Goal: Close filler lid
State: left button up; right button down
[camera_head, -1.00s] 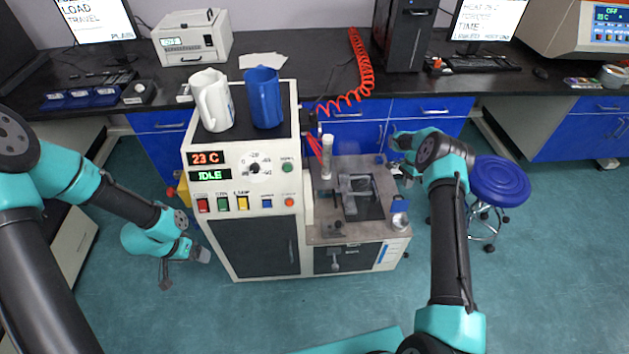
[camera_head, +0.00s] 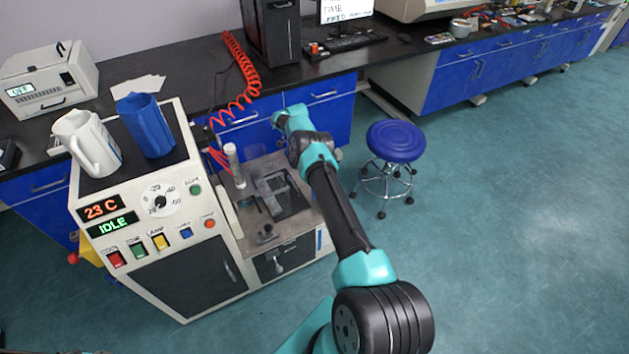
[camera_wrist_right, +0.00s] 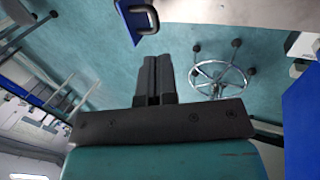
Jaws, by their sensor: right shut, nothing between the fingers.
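The cream machine (camera_head: 185,245) has a grey metal deck (camera_head: 288,238) on its right side. On the deck are a dark square recess with a grey metal frame (camera_head: 277,188), a pale upright cylinder (camera_head: 234,165) and a small dark knob (camera_head: 265,235). I cannot tell which part is the filler lid. My right arm reaches past the deck's right side, and its gripper is not clearly seen in the head view. My left gripper is out of view.
A white mug (camera_head: 87,143) and a blue mug (camera_head: 145,125) stand on the machine's top. A red coiled hose (camera_head: 243,65) hangs behind it. A blue stool (camera_head: 395,141) stands right of my right arm. The floor at right is clear.

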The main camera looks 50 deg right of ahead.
jog(key=s+a+f, duration=0.2)
jog(key=s+f, duration=0.5)
jog(key=f, duration=0.1)
jog(key=shift+s+a, duration=0.2)
jog(key=shift+a, duration=0.05)
dwell(0.4)
dwell(0.4)
